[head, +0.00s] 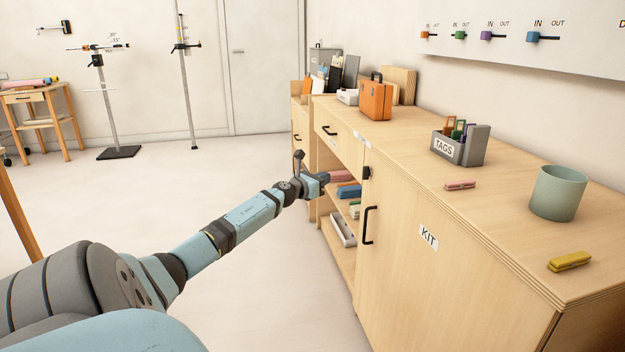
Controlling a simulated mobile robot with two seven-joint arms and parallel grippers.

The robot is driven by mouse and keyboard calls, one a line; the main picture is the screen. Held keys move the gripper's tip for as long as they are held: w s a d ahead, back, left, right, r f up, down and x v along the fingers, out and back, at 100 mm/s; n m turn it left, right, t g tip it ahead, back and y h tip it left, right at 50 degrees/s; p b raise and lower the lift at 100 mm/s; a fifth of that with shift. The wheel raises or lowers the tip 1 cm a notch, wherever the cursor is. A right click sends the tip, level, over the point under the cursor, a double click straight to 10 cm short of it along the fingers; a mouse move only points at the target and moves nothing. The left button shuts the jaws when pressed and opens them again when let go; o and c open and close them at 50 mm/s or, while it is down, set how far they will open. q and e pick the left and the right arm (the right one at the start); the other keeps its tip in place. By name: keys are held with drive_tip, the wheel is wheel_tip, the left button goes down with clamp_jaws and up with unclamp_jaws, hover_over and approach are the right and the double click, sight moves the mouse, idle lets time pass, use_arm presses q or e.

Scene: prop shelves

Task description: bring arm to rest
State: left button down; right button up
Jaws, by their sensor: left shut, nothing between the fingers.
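My left arm (243,217) reaches forward from the lower left, stretched toward the open shelves of the wooden cabinet (480,235). My left gripper (322,180) is at the shelf opening, shut and empty. A pink item (341,176) on the upper shelf shows just beyond the gripper; I cannot tell whether they touch. My right gripper is not in view.
The KIT door (405,270) with a black handle is close on the right. On the cabinet top are an orange case (375,100), a TAGS box (460,147), a pink clip (460,185), a green cup (558,193) and a yellow clip (569,261).

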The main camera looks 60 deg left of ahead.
use_arm(q)
drive_tip(key=shift+s+a, duration=0.3)
drive_tip(key=shift+s, duration=0.5)
drive_tip(key=shift+s+a, duration=0.3)
drive_tip(key=shift+s, duration=0.45)
